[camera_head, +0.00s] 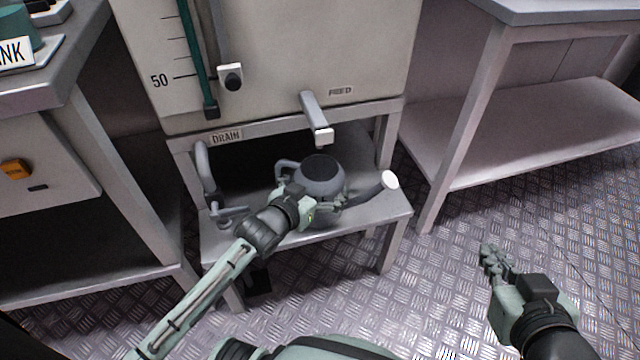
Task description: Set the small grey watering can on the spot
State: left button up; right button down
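The small grey watering can (322,180) stands upright at the shelf (270,236) under the tank, roughly below the feed pipe. Its handle is on the left, and its spout with a white end (390,180) points right. My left gripper (328,206) is at the near side of the can, fingers against or just in front of its lower body; contact and opening are unclear. My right gripper (489,256) is away from the can over the floor at the lower right, with nothing seen in it; its finger gap is not clear. No marked spot can be made out.
The tank (280,60) has a feed pipe (317,120) jutting out above the can. A drain pipe (203,165) and valve stand left of it. Grey benches flank both sides. The right bench's lower shelf (540,130) is bare, and the floor before it is clear.

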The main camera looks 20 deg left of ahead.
pick_arm(q)
jog(key=shift+f, duration=0.15)
jog(key=shift+f+b, duration=0.45)
jog(key=shift+f, duration=0.25)
pick_arm(e)
jog(key=shift+w+a+r+t+y, duration=0.3)
jog(key=shift+a+r+t, duration=0.1)
jog(key=shift+a+r, duration=0.25)
jog(key=shift+w+a+r+t+y, duration=0.3)
jog(key=shift+a+r+t, duration=0.1)
jog(key=shift+r, duration=0.35)
jog(key=shift+w+a+r+t+y, duration=0.3)
jog(key=shift+a+r+t, duration=0.1)
jog(key=shift+a+r, duration=0.25)
jog(key=shift+d, duration=0.1)
pick_arm(q)
jog(key=shift+f, duration=0.25)
pick_arm(e)
jog(key=shift+s+r, duration=0.1)
pick_arm(q)
jog(key=o, duration=0.9)
